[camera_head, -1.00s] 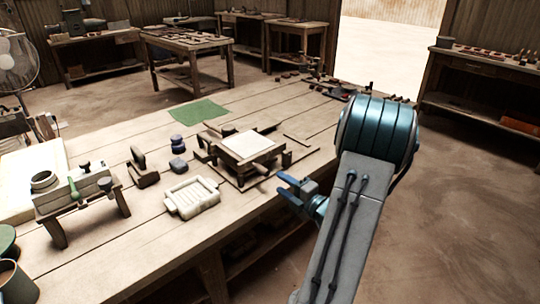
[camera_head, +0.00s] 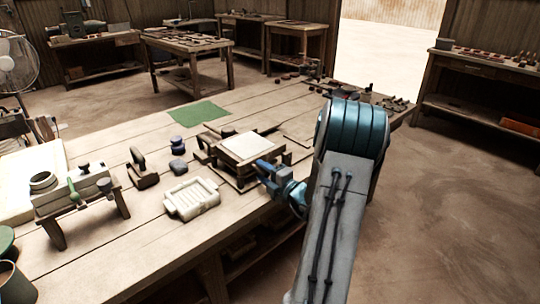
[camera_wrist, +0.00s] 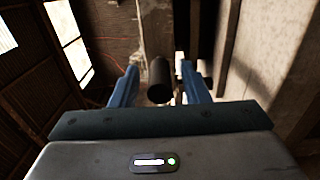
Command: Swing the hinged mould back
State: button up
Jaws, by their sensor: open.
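The mould (camera_head: 250,147) sits on a wooden press block on the bench, with a pale flat top that lies level. My gripper (camera_head: 264,171) is at its near right edge in the head view, fingers pointing left toward it. In the wrist view my gripper (camera_wrist: 159,70) is open, with its blue fingers apart. A dark round handle end (camera_wrist: 160,82) shows between the fingers, with space visible on both sides. I cannot tell whether either finger touches it. In the head view the handle is hidden by my gripper.
A small stand (camera_head: 75,190) is at the left.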

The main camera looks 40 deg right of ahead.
jog(key=c, duration=0.7)
jog(key=shift+o, duration=0.3)
jog(key=shift+r, duration=0.1)
